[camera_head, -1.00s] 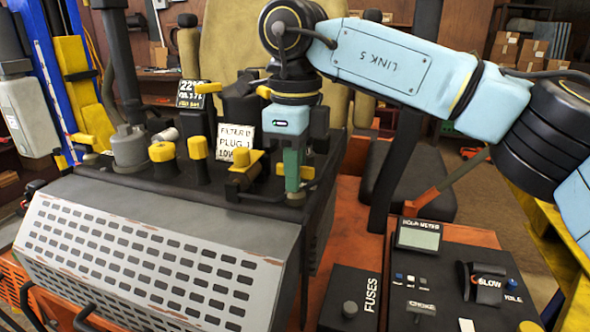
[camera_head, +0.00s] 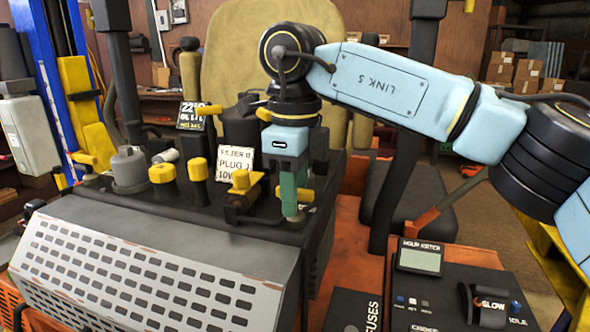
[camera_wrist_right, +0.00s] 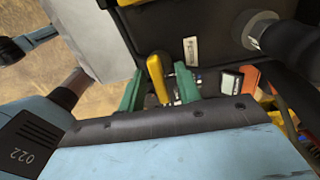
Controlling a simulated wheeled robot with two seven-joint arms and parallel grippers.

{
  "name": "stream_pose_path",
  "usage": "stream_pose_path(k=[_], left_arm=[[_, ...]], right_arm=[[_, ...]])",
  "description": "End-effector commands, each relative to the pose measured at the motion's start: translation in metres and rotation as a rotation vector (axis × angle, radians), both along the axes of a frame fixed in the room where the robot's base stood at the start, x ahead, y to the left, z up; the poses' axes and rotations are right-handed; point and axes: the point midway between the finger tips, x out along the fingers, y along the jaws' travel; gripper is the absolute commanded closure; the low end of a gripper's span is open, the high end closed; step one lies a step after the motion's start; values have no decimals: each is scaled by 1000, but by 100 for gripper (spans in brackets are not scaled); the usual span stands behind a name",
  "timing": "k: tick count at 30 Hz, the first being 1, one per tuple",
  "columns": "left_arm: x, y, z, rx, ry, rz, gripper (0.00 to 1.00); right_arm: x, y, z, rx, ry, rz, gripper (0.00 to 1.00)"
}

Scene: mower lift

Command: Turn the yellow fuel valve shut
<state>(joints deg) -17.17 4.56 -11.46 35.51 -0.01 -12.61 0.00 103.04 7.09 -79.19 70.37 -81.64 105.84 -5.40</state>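The yellow fuel valve lever (camera_head: 307,194) is on the right end of the black machine top, mostly hidden behind my right gripper's green finger in the head view. My right gripper (camera_head: 293,205) points down at it. In the right wrist view, a yellow lever (camera_wrist_right: 157,79) stands between the two green fingers of my right gripper (camera_wrist_right: 159,76). Gaps show on both sides of it, so the gripper is open around the lever and not visibly touching it. My left gripper is not in view.
Yellow caps (camera_head: 162,173), a yellow-topped fitting (camera_head: 242,181) and a white filter plug label (camera_head: 235,161) crowd the machine top left of the gripper. A slotted grey guard (camera_head: 140,272) is in front. A control panel (camera_head: 450,290) is at the lower right.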

Motion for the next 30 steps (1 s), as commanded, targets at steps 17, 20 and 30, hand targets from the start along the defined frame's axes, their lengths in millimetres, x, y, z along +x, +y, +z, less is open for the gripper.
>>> stream_pose_path(k=[17, 20, 30], left_arm=[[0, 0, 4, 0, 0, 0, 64], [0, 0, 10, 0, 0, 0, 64], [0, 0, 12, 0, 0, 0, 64]], right_arm=[[-1, 1, 111, 2, -3, -1, 66], [0, 0, 125, 0, -3, -3, 66], [0, 0, 133, 1, -1, -1, 66]])
